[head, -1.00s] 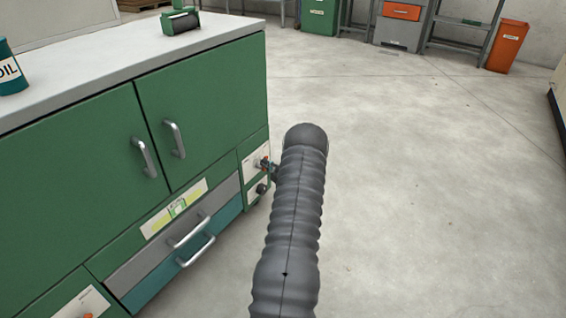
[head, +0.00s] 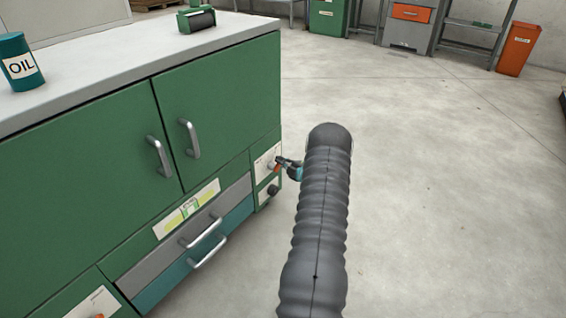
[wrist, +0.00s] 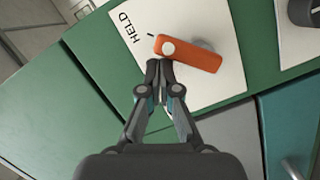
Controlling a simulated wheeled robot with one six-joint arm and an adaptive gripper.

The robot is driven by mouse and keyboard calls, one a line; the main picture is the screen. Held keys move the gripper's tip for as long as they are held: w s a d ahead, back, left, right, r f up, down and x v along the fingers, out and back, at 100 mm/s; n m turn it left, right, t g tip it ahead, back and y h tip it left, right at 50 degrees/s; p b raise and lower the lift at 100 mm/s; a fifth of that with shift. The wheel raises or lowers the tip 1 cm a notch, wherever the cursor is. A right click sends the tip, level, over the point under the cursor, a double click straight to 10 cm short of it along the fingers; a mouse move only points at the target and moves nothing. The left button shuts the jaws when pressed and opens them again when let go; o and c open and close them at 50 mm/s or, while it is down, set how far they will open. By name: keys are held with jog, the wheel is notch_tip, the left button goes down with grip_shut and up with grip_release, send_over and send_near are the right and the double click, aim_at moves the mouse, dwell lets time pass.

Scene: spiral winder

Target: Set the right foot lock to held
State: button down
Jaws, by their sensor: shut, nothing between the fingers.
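The right foot lock is an orange lever (wrist: 198,56) on a white plate (wrist: 225,88) at the cabinet's right end. The word HELD and a short black tick are printed beside the lever's left end, which carries a pale round cap. That end lies close to the tick; I cannot tell whether it lines up exactly. The lever also shows small in the head view (head: 277,168). My gripper (wrist: 160,66) is shut and empty, its fingertips just below the capped end in the wrist view. I cannot tell whether they touch it. In the head view my gripper (head: 284,161) is beside the plate.
A dark knob (head: 273,190) sits below the lever. Green doors with metal handles (head: 190,138) and grey and teal drawers (head: 215,222) are to the left. An oil can (head: 20,65) stands on the cabinet top. The floor to the right is clear.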

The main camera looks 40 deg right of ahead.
jog(key=shift+d, duration=0.25)
jog(key=shift+r, duration=0.1)
jog(key=a+r+p, duration=0.3)
jog(key=r, duration=0.1)
jog(key=s, duration=1)
jog(key=shift+s+r, duration=0.2)
